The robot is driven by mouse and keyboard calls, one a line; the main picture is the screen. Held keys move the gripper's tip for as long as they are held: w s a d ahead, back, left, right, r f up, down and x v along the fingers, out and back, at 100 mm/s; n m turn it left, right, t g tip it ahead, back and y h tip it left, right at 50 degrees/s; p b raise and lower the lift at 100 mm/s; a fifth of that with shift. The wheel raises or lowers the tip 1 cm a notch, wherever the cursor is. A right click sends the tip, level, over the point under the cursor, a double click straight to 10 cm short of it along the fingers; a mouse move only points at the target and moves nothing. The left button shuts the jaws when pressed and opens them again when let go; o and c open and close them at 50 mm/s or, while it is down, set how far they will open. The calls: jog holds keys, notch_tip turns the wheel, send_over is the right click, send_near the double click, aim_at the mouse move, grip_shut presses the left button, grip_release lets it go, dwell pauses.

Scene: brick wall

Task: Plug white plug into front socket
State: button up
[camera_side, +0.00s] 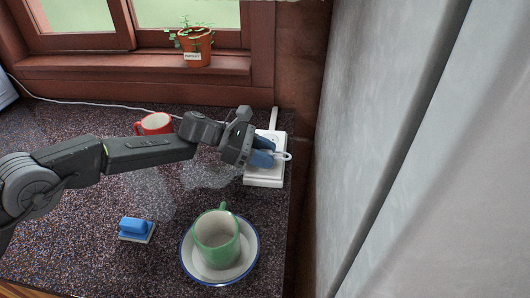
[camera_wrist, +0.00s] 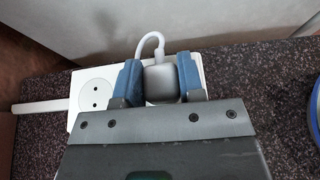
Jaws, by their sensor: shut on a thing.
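My gripper (camera_side: 264,157) has its blue fingers shut on the white plug (camera_wrist: 160,82). In the wrist view the plug sits between the fingertips (camera_wrist: 159,80), with its white cable curving up and over. The white power strip (camera_side: 262,182) lies near the right end of the counter and also shows in the wrist view (camera_wrist: 76,77). The plug is over the strip's front socket, which it and the fingers mostly hide. I cannot tell whether the pins are in. The back socket (camera_wrist: 95,96) is bare.
A green cup (camera_side: 217,240) stands on a blue-rimmed white saucer (camera_side: 251,262) in front of the strip. A red mug (camera_side: 155,123) is behind my arm. A blue-topped block (camera_side: 136,228) lies front left. A grey wall (camera_side: 385,150) rises on the right. A potted plant (camera_side: 194,45) stands on the windowsill.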

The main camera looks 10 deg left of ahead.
jog(key=shift+f, duration=0.15)
jog(key=o, duration=1.5)
jog(key=shift+r, duration=3.55)
